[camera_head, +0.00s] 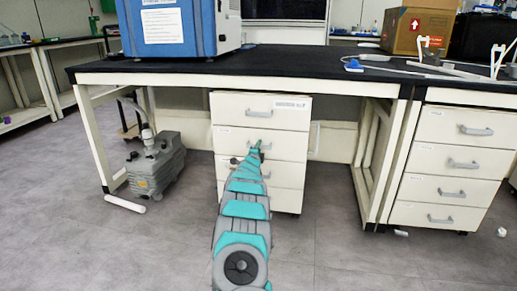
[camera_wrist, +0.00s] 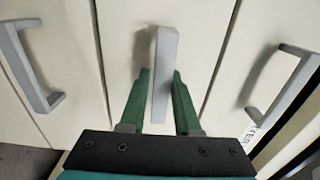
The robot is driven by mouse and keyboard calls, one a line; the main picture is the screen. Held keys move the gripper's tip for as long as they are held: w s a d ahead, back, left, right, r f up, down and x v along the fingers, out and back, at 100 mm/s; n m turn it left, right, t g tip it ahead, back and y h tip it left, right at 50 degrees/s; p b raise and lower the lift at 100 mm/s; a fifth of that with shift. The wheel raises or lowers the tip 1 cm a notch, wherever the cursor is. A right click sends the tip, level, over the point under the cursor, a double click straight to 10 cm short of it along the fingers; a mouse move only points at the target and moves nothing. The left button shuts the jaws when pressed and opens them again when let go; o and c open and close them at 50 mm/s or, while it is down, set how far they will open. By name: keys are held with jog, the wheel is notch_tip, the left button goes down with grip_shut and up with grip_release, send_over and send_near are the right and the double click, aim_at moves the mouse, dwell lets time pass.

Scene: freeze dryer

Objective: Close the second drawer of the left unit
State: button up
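The left unit (camera_head: 225,108) is a white drawer cabinet under the black-topped bench. Its second drawer (camera_head: 228,136) is behind the tip of my arm, and its front looks about level with its neighbours; I cannot tell whether a small gap remains. In the wrist view the second drawer's front (camera_wrist: 197,60) fills the middle, with its grey handle (camera_wrist: 164,70) standing between the fingers. My gripper (camera_wrist: 161,82) has its green fingers on either side of this handle, with some space visible beside it. The gripper (camera_head: 257,147) looks small in the head view.
The wrist view shows neighbouring drawer handles at left (camera_wrist: 30,70) and right (camera_wrist: 285,85). A grey pump (camera_head: 155,165) stands on the floor left of the unit. Another drawer unit (camera_head: 450,160) stands at the right. A blue machine (camera_head: 180,30) sits on the bench (camera_head: 290,62). Floor in front is clear.

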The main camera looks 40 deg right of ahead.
jog(key=o, duration=0.3)
jog(key=shift+o, duration=0.2)
jog(key=v, duration=0.7)
jog(key=shift+s+a, duration=0.25)
jog(key=shift+a, duration=0.05)
dwell(0.6)
